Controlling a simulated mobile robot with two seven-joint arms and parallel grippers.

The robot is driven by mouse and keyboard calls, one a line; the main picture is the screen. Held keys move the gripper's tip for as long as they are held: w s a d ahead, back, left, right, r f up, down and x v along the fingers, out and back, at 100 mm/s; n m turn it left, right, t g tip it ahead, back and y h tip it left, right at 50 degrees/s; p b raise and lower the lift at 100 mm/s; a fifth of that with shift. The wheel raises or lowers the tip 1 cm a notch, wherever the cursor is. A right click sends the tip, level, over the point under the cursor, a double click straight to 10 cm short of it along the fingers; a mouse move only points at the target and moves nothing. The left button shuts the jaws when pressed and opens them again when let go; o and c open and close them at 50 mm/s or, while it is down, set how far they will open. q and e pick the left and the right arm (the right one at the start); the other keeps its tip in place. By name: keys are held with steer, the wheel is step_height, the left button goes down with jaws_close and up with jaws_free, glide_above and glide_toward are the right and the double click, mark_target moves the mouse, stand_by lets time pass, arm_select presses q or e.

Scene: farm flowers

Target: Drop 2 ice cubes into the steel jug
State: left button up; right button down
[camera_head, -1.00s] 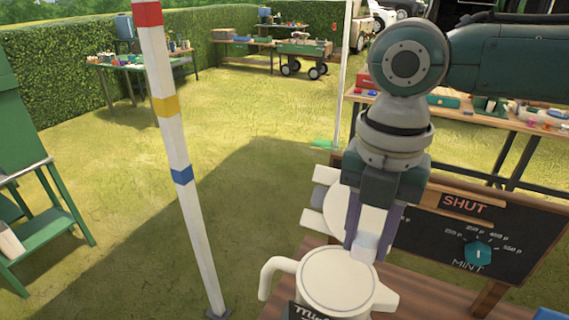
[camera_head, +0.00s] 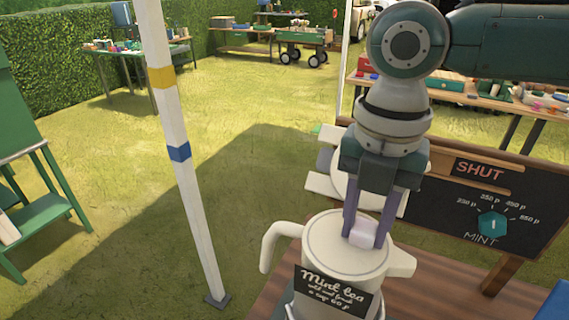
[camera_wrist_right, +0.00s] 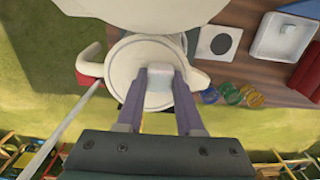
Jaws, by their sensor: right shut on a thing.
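A cream jug (camera_head: 345,242) with a handle on its left and a spout on its right stands on the wooden table, bearing a black "Mint tea" sign. Its round top looks flat and pale; I cannot tell whether it is a lid. No plainly steel jug shows. My right gripper (camera_head: 361,238) is shut on a whitish ice cube (camera_head: 362,234), which appears over the spout side of the jug's top; the gap below it is unclear. In the right wrist view the cube (camera_wrist_right: 157,91) sits between the fingers, before the jug (camera_wrist_right: 124,65). My left gripper is out of view.
A chalkboard (camera_head: 485,205) reading "SHUT" and "MINT" stands behind right. A white striped pole (camera_head: 190,200) rises at the left. In the right wrist view, a white tray (camera_wrist_right: 283,40) and several coloured round pieces (camera_wrist_right: 232,95) lie right of the jug.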

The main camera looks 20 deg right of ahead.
mark_target(364, 226)
steer(key=c, duration=0.8)
jaws_free()
steer(key=o, duration=0.3)
steer(key=shift+o, duration=0.2)
step_height(364, 226, up, 9)
steer(key=shift+w+r+b, duration=0.1)
steer(key=shift+b, duration=0.5)
steer(key=shift+r, duration=0.45)
